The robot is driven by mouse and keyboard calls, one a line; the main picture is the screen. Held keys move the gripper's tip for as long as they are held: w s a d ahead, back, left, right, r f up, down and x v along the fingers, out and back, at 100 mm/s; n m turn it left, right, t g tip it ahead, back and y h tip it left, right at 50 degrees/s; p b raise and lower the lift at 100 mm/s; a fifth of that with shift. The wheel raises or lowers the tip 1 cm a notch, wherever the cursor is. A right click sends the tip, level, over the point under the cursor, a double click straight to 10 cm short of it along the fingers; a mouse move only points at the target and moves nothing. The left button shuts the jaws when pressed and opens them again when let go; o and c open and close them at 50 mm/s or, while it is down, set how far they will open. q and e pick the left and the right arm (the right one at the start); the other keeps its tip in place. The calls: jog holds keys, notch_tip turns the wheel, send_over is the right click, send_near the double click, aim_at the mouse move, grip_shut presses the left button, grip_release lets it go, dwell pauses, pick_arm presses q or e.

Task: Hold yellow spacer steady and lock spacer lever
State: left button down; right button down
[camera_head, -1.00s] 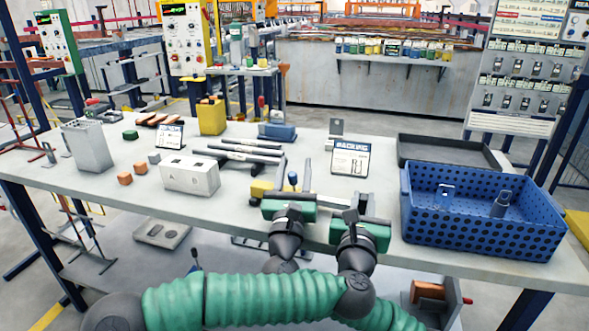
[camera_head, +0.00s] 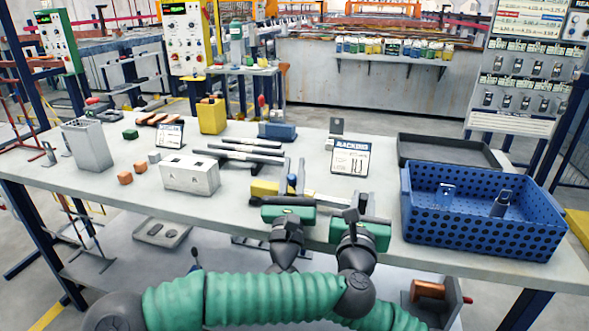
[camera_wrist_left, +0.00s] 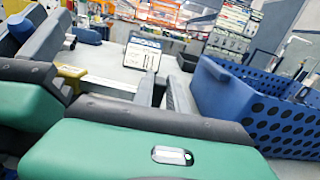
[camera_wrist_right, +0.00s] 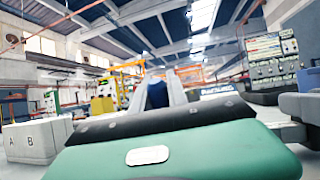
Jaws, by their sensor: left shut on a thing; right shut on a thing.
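The yellow spacer (camera_head: 264,188) lies near the front edge of the table, partly hidden behind my right gripper; its yellow end also shows in the left wrist view (camera_wrist_left: 70,75). A pale metal bar (camera_wrist_left: 112,83) runs from it toward my left gripper. My left gripper (camera_head: 357,203) is shut on the spacer's bar side, though the contact is mostly hidden. The blue-knobbed spacer lever (camera_head: 292,181) stands upright between the fingers of my right gripper (camera_head: 292,172), which is shut on it. Blue also shows between those fingers in the right wrist view (camera_wrist_right: 157,95).
A blue perforated crate (camera_head: 480,232) stands close on the right, with a black tray (camera_head: 445,152) behind it. A sign card (camera_head: 350,157) stands behind the grippers. A white block (camera_head: 190,178) and dark bars (camera_head: 240,152) lie to the left.

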jog(key=c, duration=1.3)
grip_release()
